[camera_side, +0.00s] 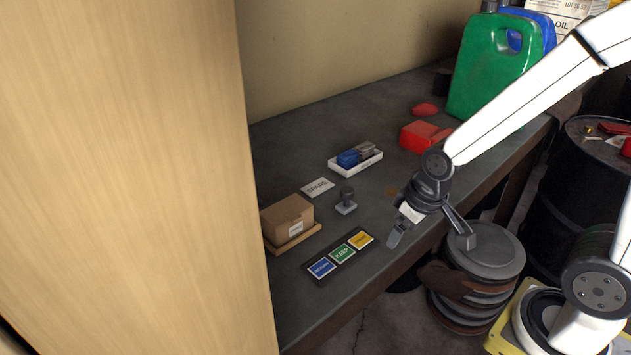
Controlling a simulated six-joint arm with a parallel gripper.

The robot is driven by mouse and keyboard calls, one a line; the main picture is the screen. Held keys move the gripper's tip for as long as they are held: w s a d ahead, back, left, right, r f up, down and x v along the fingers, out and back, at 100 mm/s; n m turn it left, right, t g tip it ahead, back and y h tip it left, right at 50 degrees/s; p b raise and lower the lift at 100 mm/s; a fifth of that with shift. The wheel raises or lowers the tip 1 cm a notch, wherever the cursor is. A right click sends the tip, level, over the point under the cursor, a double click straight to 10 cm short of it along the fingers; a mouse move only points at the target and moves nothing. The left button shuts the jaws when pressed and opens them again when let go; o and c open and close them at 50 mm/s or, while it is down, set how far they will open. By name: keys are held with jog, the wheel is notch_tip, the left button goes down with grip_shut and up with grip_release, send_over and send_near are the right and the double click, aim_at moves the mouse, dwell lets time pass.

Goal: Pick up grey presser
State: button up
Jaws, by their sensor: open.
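A small grey presser (346,201) with a rounded knob on a flat square foot stands upright on the dark workbench. It is right of the white SPARE card and behind the coloured label strip. My gripper (432,243) is open and empty, with its fingers spread wide. It hangs near the bench's front edge, to the right of and nearer the camera than the presser, and does not touch it. Nothing hides the presser.
A cardboard box (287,217) sits on a wooden tray at left. A white tray (342,170) holds blue and grey items behind the presser. A label strip (340,254) lies in front. A red box (425,136) and green jerrycan (494,65) stand farther right.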

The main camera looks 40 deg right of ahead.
aim_at(347, 189)
jog(key=shift+w+d+r+n, duration=0.1)
jog(key=shift+w+r+n, duration=0.05)
jog(key=shift+w+n, duration=0.5)
jog(key=w+n, duration=0.2)
jog(key=w+r+n, duration=0.1)
jog(key=w+n, duration=0.1)
jog(key=w, duration=0.1)
jog(key=w+d+n+g, duration=0.1)
jog(key=w+n, duration=0.2)
jog(key=shift+d+r, duration=0.1)
jog(key=shift+r, duration=0.05)
jog(key=shift+w+d+r+n+g, duration=0.1)
jog(key=shift+w+d+n+g, duration=0.2)
jog(key=shift+w+n, duration=1.25)
jog(key=shift+w+d+r+n+g, duration=0.15)
jog(key=shift+w+d+n+g, duration=0.15)
jog(key=shift+w+n, duration=1.15)
jog(key=shift+w+d+r+n+g, duration=0.15)
jog(key=shift+w+d+n, duration=0.25)
jog(key=shift+w+n, duration=1.15)
jog(key=shift+s, duration=0.2)
jog(key=shift+f, duration=0.15)
jog(key=shift+f, duration=1.2)
jog(key=shift+f, duration=0.1)
jog(key=shift+f, duration=2.5)
